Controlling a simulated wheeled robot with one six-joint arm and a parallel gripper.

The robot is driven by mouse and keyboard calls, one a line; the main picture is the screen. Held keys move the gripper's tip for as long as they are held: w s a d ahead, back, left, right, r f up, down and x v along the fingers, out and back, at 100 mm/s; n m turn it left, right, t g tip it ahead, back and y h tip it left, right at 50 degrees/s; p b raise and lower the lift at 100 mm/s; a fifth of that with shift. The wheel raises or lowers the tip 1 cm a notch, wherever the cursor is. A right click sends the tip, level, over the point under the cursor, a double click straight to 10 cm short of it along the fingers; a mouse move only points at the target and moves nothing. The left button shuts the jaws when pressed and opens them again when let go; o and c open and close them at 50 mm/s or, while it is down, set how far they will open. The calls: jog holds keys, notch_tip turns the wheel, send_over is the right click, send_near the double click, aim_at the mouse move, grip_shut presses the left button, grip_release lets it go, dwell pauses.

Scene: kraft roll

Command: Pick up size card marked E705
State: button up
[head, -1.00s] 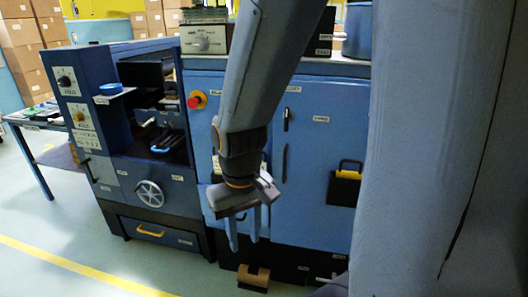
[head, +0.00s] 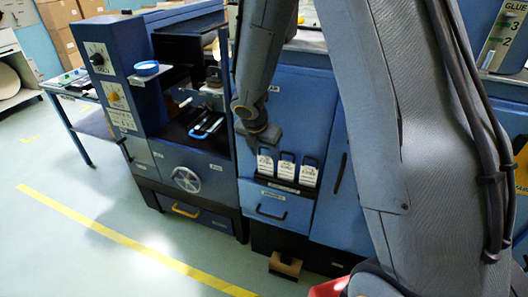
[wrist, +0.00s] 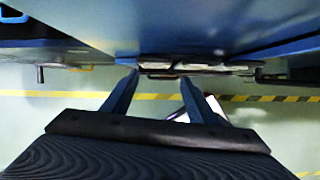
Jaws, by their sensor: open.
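Three white size cards with dark handle loops stand side by side in a black rack (head: 290,186) on the blue cabinet front. They are the left card (head: 265,164), the middle card (head: 286,169) and the right card (head: 308,175). Their print is too small to read, so I cannot tell which is E705. My gripper (head: 262,137) is just above and close to the left card in the head view; its fingers are hard to make out there. In the wrist view my gripper (wrist: 157,78) has its two fingers spread with nothing held. Beyond the fingertips, the rack shows edge-on and dark.
A blue drawer with a dark handle (head: 271,212) lies below the rack. The blue machine with a handwheel (head: 187,180) stands to the left. A brown block (head: 285,264) sits low at the cabinet's foot. The floor in front, with a yellow line (head: 120,243), is clear.

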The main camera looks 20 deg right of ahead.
aim_at(265, 160)
jog(key=shift+n, duration=0.6)
jog(key=x, duration=0.4)
jog(key=w+x, duration=0.1)
jog(key=x, duration=0.3)
jog(key=shift+w+a, duration=0.15)
jog(key=shift+w, duration=0.05)
jog(key=c, duration=0.7)
